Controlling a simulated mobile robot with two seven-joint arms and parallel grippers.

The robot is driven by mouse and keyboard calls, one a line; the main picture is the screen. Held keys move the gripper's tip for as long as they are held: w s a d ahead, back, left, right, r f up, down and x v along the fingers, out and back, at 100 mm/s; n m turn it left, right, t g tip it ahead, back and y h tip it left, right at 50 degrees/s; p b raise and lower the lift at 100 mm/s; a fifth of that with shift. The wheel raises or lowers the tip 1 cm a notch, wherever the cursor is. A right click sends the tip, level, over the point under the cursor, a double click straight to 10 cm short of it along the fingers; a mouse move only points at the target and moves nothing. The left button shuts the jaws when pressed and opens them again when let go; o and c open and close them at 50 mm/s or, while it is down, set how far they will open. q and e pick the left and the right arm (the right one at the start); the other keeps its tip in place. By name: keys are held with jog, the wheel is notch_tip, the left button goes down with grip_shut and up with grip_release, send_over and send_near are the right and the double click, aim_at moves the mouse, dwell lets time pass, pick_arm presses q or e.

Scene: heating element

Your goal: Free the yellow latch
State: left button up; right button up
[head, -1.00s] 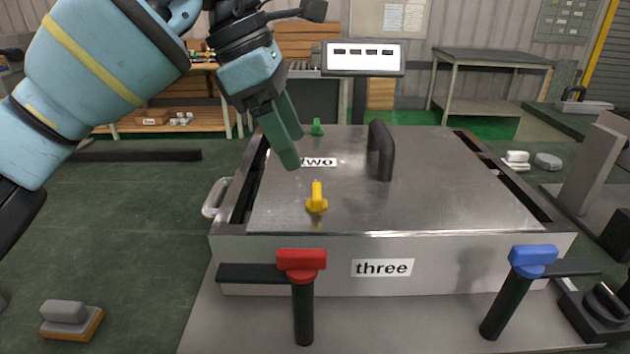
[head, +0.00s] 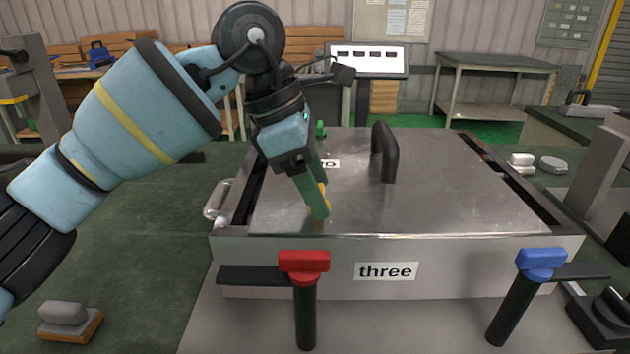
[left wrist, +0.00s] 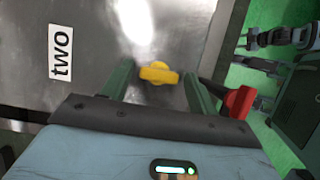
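The yellow latch (head: 325,197) is on the metal lid (head: 440,195), near its front left part. In the head view my left gripper's fingers (head: 316,200) mostly cover it. In the left wrist view the yellow latch (left wrist: 158,73) lies between the two green fingertips of my left gripper (left wrist: 160,82). The fingers stand apart, with a gap on both sides of the latch. My right gripper is in neither view.
A black handle (head: 384,152) stands on the lid to the right. A red-topped latch (head: 304,262) and a blue-topped latch (head: 541,264) stand at the box front. A green latch (head: 320,130) is at the lid's far left.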

pick_arm(q)
jog(key=c, duration=0.8)
